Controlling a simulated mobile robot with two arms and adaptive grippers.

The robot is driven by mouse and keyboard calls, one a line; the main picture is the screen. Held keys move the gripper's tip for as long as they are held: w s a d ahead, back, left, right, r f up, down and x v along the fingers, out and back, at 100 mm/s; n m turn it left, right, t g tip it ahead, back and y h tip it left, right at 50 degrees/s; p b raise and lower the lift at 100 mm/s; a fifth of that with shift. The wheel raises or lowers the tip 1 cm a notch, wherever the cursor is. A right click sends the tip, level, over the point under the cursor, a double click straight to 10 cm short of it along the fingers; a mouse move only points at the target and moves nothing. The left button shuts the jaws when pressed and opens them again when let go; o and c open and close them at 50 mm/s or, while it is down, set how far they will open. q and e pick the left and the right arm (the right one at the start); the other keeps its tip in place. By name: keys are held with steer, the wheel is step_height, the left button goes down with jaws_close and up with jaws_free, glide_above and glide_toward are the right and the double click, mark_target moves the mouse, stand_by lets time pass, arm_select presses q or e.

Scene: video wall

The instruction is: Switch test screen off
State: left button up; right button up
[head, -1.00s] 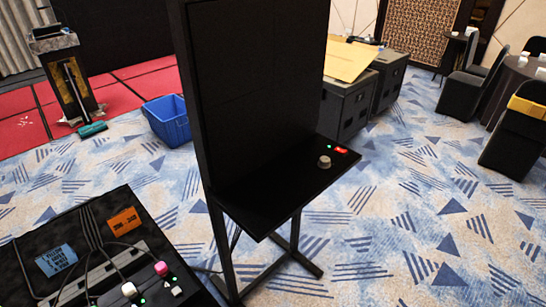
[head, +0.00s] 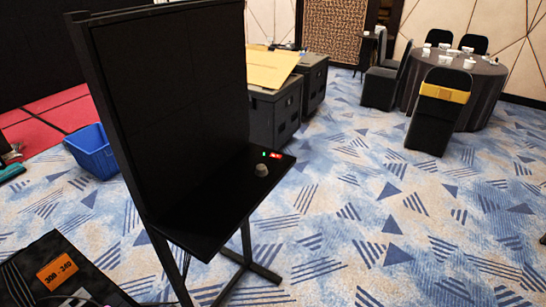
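The test screen (head: 178,95) is a tall black panel on a stand, left of centre in the head view. Its face is dark. A black shelf (head: 205,212) juts out from its lower front. On the shelf's far right corner are a grey round knob (head: 261,170), a small green light (head: 264,154) and a small red lit display or label (head: 276,156), too small to read. Neither of my grippers is in view.
A black case or table with an orange label (head: 57,269) and cables stands at the lower left. A blue bin (head: 92,150) sits behind the screen. Dark cases (head: 275,115) stand behind it. A round table (head: 480,95) with chairs is at the back right. Carpet at right is clear.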

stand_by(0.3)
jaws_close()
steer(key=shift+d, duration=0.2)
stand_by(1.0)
